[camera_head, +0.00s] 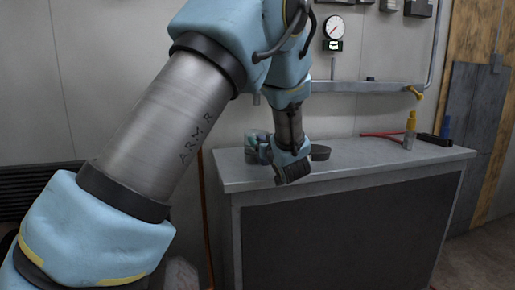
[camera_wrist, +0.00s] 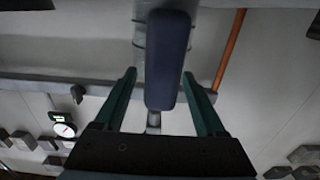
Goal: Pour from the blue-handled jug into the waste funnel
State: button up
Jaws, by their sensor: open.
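The jug's dark blue handle (camera_wrist: 167,62) stands between the two green fingers of my gripper (camera_wrist: 158,73) in the wrist view. The fingers are spread, with a gap on each side of the handle. A clear grey jug body (camera_wrist: 141,32) shows partly behind the handle. In the head view my gripper (camera_head: 268,152) is low over the left end of the counter, and the jug is mostly hidden among teal and grey shapes there. A dark round vessel (camera_head: 320,153) stands just right of it; I cannot tell if it is the waste funnel.
The grey counter (camera_head: 400,158) has a clear middle. A gauge (camera_head: 334,27) and pipe (camera_head: 365,87) are on the wall behind. An orange hose (camera_wrist: 229,48) hangs beside the counter.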

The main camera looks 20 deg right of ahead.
grip_shut()
dwell(0.5)
